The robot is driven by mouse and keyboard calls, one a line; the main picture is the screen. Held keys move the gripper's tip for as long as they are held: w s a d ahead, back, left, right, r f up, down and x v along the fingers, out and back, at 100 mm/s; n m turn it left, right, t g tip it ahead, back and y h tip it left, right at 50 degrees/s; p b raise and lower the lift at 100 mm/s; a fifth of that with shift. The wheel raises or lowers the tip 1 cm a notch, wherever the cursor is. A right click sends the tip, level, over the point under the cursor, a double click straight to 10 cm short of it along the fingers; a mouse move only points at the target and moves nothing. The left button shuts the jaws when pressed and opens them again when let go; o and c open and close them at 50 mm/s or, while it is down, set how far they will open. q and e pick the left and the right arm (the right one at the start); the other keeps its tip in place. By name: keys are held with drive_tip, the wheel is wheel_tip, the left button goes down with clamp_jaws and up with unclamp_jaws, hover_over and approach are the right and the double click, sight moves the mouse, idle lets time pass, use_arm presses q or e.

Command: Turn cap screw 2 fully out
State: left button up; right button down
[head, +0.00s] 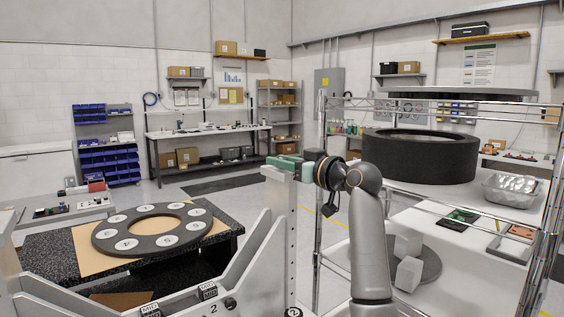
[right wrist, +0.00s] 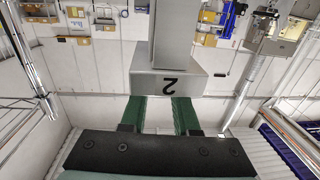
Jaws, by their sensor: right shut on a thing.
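My right gripper (head: 283,163), with green fingers, reaches in from the right at the top of a light grey post (head: 281,200) of the fixture. In the right wrist view its green fingers (right wrist: 158,110) run up to the edge of the post's head block (right wrist: 166,82), which bears a 2 shown upside down. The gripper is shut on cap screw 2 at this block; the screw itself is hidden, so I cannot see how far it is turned. My left gripper is in neither view.
A dark ring with several white discs (head: 113,243) lies on a speckled slab left of the post. Grey fixture arms (head: 245,262) stand in front. A wire shelf rack at the right holds a large black ring (head: 420,165) and a clear tray (head: 512,190).

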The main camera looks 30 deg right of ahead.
drive_tip(key=shift+n+g+y, duration=0.4)
drive_tip(key=shift+n+y, duration=0.5)
drive_tip(key=shift+y, duration=0.4)
drive_tip(key=c, duration=0.7)
unclamp_jaws()
drive_tip(key=shift+o, duration=0.2)
drive_tip(key=shift+s, duration=0.1)
drive_tip(key=shift+s+d+f, duration=0.1)
drive_tip(key=shift+s+d, duration=0.1)
drive_tip(key=shift+s, duration=0.1)
drive_tip(key=b+v, duration=0.4)
drive_tip(key=v, duration=0.7)
drive_tip(key=shift+s, duration=0.3)
